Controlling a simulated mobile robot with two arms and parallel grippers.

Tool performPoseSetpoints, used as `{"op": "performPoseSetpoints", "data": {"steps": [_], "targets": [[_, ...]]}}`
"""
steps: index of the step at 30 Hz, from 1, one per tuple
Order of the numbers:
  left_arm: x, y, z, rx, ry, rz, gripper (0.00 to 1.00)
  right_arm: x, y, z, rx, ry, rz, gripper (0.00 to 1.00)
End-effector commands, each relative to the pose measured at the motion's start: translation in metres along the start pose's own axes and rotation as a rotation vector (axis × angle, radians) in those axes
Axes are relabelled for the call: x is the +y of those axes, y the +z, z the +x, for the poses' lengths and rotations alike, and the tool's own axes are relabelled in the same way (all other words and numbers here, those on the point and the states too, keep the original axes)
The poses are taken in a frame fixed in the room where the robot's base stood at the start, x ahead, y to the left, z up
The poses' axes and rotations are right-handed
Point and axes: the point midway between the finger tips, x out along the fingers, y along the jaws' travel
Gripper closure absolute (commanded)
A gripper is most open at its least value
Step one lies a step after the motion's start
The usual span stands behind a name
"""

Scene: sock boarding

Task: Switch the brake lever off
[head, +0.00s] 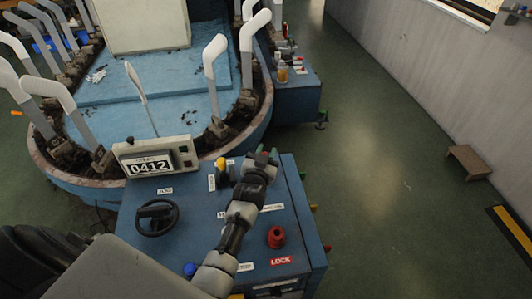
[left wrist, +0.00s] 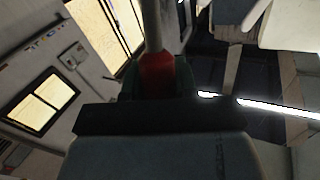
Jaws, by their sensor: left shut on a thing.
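A blue control console (head: 160,240) stands at the lower middle of the head view. My left gripper (head: 263,158) is over its far right part. It is shut on a lever with a red part, and a grey shaft; the red part (left wrist: 158,75) shows close up in the left wrist view. In the head view the gripper hides most of this lever. I cannot read a label that names it as the brake lever. A yellow-knobbed lever (head: 221,164) stands just left of the gripper, apart from it. My right gripper is not in view.
A red knob (head: 277,237) sits by a LOCK label (head: 281,260). A black handwheel (head: 157,216) and a blue knob (head: 190,269) are left of my arm. A display reading 0412 (head: 148,167) stands at the console's back. Green floor to the right is clear up to a small stool (head: 468,162).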

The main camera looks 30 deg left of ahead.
Motion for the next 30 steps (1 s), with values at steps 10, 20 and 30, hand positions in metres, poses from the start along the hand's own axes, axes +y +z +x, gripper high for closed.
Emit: {"op": "performPoseSetpoints", "data": {"steps": [10,20,30], "targets": [[-0.002,-0.003,0.004,-0.027,0.004,-0.013,1.0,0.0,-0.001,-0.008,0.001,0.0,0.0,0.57],[-0.014,-0.008,0.025,-0.205,0.031,-0.096,1.0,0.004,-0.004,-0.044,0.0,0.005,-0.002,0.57],[-0.027,0.003,0.054,-0.444,0.068,-0.211,1.0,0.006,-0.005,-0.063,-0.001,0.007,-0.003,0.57]]}}
